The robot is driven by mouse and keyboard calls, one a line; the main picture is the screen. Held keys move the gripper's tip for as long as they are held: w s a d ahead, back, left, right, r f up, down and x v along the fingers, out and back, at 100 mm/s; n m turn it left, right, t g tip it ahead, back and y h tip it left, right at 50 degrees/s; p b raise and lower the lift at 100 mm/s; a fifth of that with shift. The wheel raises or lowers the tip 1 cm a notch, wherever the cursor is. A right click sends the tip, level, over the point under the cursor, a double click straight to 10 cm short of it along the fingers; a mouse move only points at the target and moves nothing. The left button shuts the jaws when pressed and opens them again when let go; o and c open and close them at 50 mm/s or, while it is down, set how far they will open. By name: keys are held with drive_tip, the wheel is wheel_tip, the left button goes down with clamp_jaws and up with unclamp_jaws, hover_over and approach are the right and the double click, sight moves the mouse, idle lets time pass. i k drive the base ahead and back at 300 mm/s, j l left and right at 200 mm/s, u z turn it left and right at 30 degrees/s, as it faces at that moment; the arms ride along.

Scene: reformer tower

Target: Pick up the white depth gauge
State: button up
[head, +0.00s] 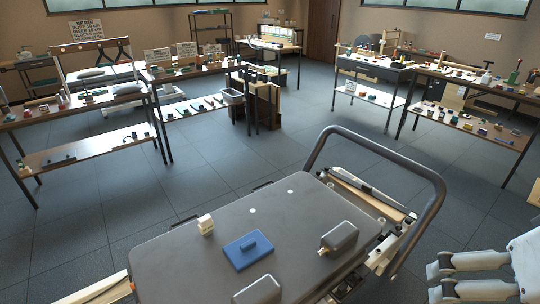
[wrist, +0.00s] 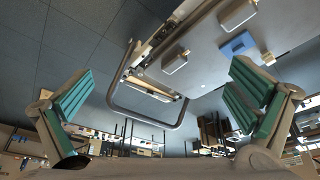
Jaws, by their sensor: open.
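A small cream-white block-like thing (head: 206,225) stands near the left part of the grey cart top (head: 190,264). It is the likeliest white depth gauge, but its details are too small to be sure. It also shows in the wrist view (wrist: 268,58), beyond the right finger. My gripper (head: 436,281) is at the lower right of the head view, to the right of the cart and apart from it. In the wrist view my gripper (wrist: 162,80) has its two green-padded fingers wide apart with nothing between them.
The cart's curved handle (head: 432,190) rises between my gripper and the cart top. Crowded benches stand behind; the floor between is open.

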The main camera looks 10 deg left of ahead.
sight(206, 224)
drive_tip(key=i+u, duration=0.2)
drive_tip(key=i, duration=0.45)
drive_tip(key=i+l+u, duration=0.25)
drive_tip(key=i, duration=0.4)
drive_tip(key=u, duration=1.55)
